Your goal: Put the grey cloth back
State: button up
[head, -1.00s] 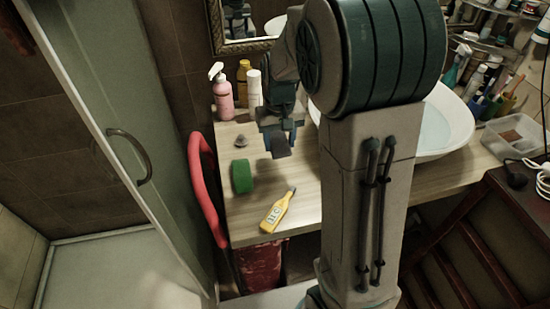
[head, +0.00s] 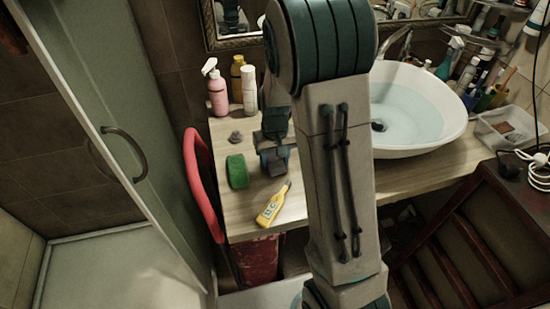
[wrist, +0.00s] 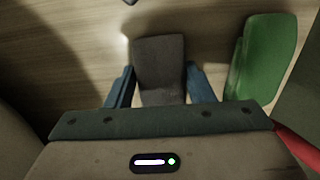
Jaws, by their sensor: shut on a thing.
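The grey cloth (wrist: 160,62) is a small dark grey piece held between the two blue fingers of my gripper (wrist: 163,88). Its far end sticks out past the fingertips over the wooden counter. In the head view my gripper (head: 275,163) is low over the left part of the counter, just right of a green sponge (head: 237,171). The cloth is hard to make out there, mostly hidden by the fingers. I cannot tell whether it touches the counter. The sponge also shows right of the gripper in the wrist view (wrist: 265,60), apart from it.
A yellow device (head: 271,207) lies near the counter's (head: 245,215) front edge. A small grey object (head: 235,138) and pink (head: 217,95), amber and white bottles stand behind. The white basin (head: 435,145) is on the right, beyond my arm. A clear box (head: 503,128) sits farther right.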

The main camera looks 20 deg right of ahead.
aim_at(275, 160)
jog(key=o, duration=0.9)
notch_tip(275, 160, up, 11)
jog(key=shift+s+r+t, duration=0.5)
jog(key=shift+s+r, duration=0.45)
jog(key=shift+s, duration=2.25)
jog(key=shift+s+r+t, duration=0.5)
jog(key=shift+s+r, duration=0.45)
jog(key=shift+s, duration=2.25)
jog(key=shift+s+r+t, duration=0.5)
jog(key=shift+s+r, duration=0.45)
jog(key=shift+s, duration=2.25)
